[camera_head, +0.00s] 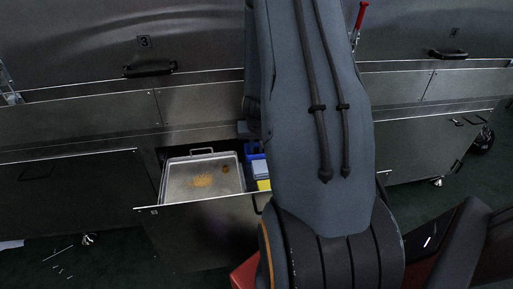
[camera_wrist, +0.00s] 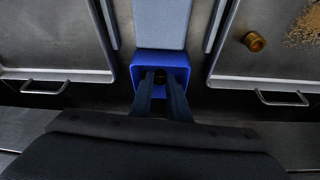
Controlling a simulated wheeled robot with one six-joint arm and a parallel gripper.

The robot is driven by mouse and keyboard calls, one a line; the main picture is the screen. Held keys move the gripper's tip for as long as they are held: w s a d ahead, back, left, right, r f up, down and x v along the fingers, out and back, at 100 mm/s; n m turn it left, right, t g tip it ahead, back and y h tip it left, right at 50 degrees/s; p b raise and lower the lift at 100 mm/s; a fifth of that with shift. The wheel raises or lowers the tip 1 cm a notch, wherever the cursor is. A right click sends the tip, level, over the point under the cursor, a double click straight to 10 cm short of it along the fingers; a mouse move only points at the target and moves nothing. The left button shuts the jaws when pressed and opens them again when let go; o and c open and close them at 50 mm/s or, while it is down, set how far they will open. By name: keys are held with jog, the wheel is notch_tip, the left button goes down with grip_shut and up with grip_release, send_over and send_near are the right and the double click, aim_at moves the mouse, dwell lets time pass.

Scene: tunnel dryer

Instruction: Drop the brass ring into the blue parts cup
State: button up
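The blue parts cup (camera_wrist: 183,59) is at the centre of the wrist view, below a blue-grey block. My gripper (camera_wrist: 160,76) points down over the cup, its two dark fingertips within the cup's outline and a narrow gap between them. A small brownish thing (camera_wrist: 160,79) shows in the shadow between the tips. I cannot tell whether it is held or lies in the cup. A brass ring-like piece (camera_wrist: 255,41) lies in the right-hand tray, apart from my gripper. It also shows in the head view (camera_head: 225,169). My arm hides the gripper in the head view.
The metal tray (camera_wrist: 232,45) with tan granules (camera_wrist: 305,27) stands in an open drawer (camera_head: 200,208). Another tray (camera_wrist: 60,45) lies left of the cup. Both have front handles. Dryer panels rise behind the drawer.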

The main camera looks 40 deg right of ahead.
jog(key=o, duration=0.4)
jog(key=shift+c, duration=0.2)
jog(key=shift+r, duration=0.1)
jog(key=shift+r+p, duration=0.55)
jog(key=shift+p, duration=0.2)
jog(key=p+v, duration=0.8)
jog(key=v, duration=0.4)
jog(key=shift+p, duration=0.4)
